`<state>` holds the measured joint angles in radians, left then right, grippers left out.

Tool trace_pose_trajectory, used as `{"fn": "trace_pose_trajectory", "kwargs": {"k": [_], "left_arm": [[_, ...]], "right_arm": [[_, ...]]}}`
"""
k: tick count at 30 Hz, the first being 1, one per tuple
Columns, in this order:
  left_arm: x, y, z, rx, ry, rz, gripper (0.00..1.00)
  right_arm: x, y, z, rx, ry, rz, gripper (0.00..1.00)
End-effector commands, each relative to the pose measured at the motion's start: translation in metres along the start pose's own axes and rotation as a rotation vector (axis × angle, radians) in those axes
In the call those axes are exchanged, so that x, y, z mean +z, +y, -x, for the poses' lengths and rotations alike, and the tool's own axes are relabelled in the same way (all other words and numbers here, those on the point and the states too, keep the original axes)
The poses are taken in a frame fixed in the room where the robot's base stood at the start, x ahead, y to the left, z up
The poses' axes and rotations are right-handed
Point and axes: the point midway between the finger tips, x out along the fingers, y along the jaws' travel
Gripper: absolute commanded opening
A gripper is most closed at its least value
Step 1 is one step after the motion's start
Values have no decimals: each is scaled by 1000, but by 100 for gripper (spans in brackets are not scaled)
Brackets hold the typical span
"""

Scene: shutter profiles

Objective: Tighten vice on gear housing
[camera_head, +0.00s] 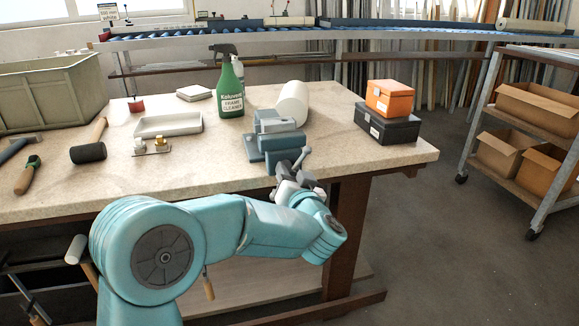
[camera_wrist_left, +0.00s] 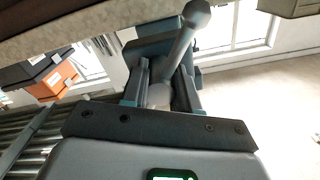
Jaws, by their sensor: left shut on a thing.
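The blue-grey vice (camera_head: 262,157) sits at the front edge of the workbench (camera_head: 90,190). Its jaws are toward the back, and I cannot clearly tell a gear housing apart from them. The vice's grey handle (camera_head: 303,156) sticks up at a tilt at the front and ends in a round knob. My left gripper (camera_head: 292,180) is at the front of the vice, shut on the handle. In the left wrist view the handle (camera_wrist_left: 180,45) runs up and right from between the fingers of the gripper (camera_wrist_left: 165,92). My right gripper is not in view.
Behind the vice are a white roll (camera_head: 292,100) and a green spray bottle (camera_head: 230,90). An orange box (camera_head: 390,98) on a black box (camera_head: 388,127) stands to the right.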

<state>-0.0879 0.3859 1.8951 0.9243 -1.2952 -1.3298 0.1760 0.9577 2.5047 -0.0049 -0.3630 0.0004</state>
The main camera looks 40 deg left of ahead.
Motion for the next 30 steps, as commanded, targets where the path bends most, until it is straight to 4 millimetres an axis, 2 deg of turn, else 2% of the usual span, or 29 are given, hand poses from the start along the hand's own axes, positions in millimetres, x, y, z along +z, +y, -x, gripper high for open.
{"fn": "trace_pose_trajectory", "kwargs": {"k": [1,12,30], "left_arm": [[-6,-3,0,2,-4,-36,0],[-6,-4,0,4,-5,-371,0],[-4,-3,1,5,-3,-941,0]], "right_arm": [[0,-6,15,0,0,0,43],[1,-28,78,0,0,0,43],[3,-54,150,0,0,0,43]]}}
